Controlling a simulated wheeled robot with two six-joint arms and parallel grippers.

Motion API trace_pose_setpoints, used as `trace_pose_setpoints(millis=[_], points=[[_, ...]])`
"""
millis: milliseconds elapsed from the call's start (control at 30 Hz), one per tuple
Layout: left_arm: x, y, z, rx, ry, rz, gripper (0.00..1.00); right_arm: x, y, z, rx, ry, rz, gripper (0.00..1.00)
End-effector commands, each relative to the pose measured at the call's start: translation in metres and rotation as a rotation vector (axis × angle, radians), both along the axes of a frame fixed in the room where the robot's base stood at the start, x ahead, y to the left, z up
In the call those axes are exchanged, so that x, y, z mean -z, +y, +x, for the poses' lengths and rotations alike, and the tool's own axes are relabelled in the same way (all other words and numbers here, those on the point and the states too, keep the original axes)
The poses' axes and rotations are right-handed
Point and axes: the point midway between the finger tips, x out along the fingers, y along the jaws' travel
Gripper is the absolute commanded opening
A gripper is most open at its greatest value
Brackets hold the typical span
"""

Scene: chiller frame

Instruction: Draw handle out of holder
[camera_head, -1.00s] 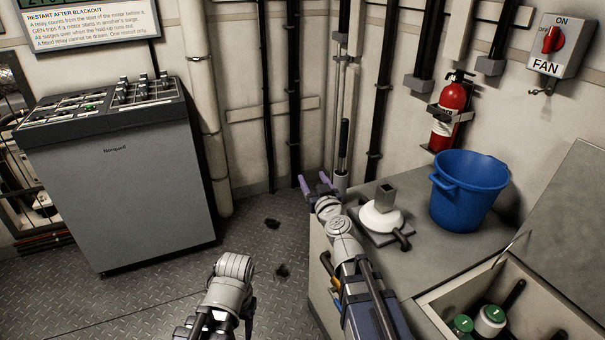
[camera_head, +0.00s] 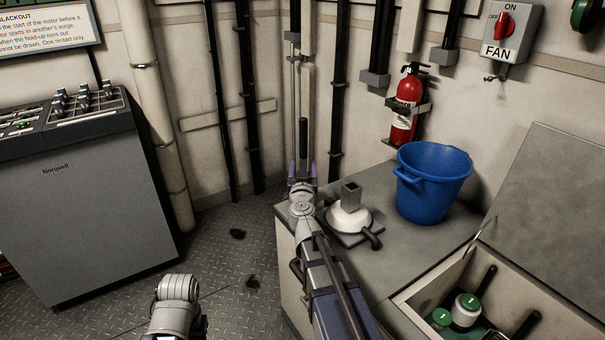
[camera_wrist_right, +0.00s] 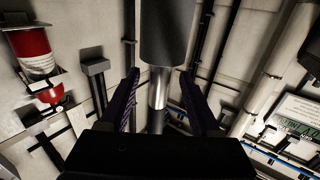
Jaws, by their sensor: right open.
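The handle (camera_head: 303,138) has a black grip and stands upright by the back wall, just past the counter's far left corner. In the right wrist view its black grip (camera_wrist_right: 166,32) is at the top, with a bare metal shaft (camera_wrist_right: 158,88) below. My right gripper (camera_head: 302,176) is open, with one purple finger on each side of the handle. In the wrist view, the shaft shows between the open fingers of the gripper (camera_wrist_right: 160,98), with gaps on both sides. The holder at the handle's lower end is hidden behind my gripper. My left gripper is out of view; only part of that arm shows.
A white-based fitting (camera_head: 349,218) and a blue bucket (camera_head: 432,183) stand on the counter (camera_head: 385,262). An open bin (camera_head: 425,292) holds green-capped items. A fire extinguisher (camera_head: 404,108) and FAN switch (camera_head: 510,32) are on the wall. A grey cabinet (camera_head: 85,215) stands left.

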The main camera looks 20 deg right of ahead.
Motion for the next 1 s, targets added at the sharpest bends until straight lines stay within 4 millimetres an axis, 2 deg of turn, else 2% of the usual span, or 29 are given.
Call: trace_pose_setpoints(millis=[33, 200, 533, 1000], points=[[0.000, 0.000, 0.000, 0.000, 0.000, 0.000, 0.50, 0.000, -0.005, 0.011, 0.001, 0.000, 0.000, 0.64], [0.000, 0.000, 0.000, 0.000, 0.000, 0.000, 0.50, 0.000, -0.014, 0.031, -0.001, -0.001, 0.000, 0.64], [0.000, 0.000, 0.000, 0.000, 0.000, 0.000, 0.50, 0.000, -0.017, 0.035, -0.002, -0.001, 0.000, 0.64], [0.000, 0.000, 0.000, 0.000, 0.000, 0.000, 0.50, 0.000, -0.016, 0.035, -0.002, -0.001, 0.000, 0.12]])
